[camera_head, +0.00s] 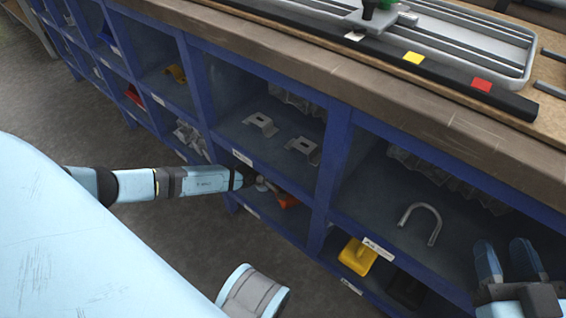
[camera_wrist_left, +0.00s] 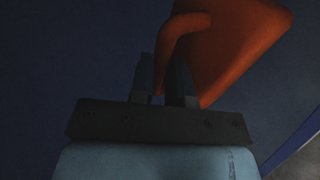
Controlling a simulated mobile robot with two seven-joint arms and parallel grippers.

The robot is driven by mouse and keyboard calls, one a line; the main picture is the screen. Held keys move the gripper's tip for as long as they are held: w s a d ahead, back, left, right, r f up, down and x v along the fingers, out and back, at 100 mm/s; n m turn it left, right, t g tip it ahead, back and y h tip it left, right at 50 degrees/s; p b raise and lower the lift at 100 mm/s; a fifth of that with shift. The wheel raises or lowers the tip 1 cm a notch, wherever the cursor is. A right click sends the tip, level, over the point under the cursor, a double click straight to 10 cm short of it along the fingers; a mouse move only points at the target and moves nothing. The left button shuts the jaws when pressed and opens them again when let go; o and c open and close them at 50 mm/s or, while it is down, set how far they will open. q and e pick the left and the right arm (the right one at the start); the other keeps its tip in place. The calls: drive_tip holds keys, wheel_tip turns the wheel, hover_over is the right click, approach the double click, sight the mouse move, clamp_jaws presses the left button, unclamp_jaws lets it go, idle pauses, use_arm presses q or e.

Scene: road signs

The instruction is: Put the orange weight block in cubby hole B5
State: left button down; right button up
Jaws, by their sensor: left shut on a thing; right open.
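The orange weight block (camera_head: 287,200) shows in the head view inside a lower-row cubby, partly hidden by my left gripper and the shelf edge above. In the left wrist view the orange block (camera_wrist_left: 240,50) fills the upper right, with its handle between the fingers. My left gripper (camera_head: 264,186) reaches into that cubby from the left; its fingers (camera_wrist_left: 162,75) are shut on the block's handle. Whether the block touches the cubby floor is hidden. My right gripper (camera_head: 505,258) is open and empty at the lower right, in front of the cubbies. Cubby labels are too small to read surely.
Blue cubby shelving (camera_head: 330,165) runs under a wooden worktop (camera_head: 400,95). Grey brackets (camera_head: 262,124) and a U-bolt (camera_head: 420,215) lie in upper cubbies. A yellow block (camera_head: 357,257) sits in a lower cubby at the right. Open grey floor (camera_head: 170,240) lies before the shelving.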

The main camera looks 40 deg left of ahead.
use_arm(q)
drive_tip(key=shift+w+f, duration=0.15)
drive_tip(key=shift+f, duration=0.25)
drive_tip(key=shift+r, duration=0.15)
drive_tip(key=c, duration=1.1)
unclamp_jaws()
use_arm(e)
drive_tip(key=shift+d+n, duration=0.1)
drive_tip(key=shift+n, duration=0.2)
use_arm(q)
drive_tip(key=p+v, duration=0.2)
drive_tip(key=v, duration=0.1)
drive_tip(key=p+v, duration=0.4)
drive_tip(key=v, duration=0.5)
use_arm(e)
drive_tip(key=s+m, duration=0.1)
drive_tip(key=a+m+g, duration=0.1)
drive_tip(key=s+m+g, duration=0.1)
drive_tip(key=m, duration=0.1)
drive_tip(key=shift+s+a+f+h, duration=0.35)
drive_tip(key=shift+a+h, duration=0.05)
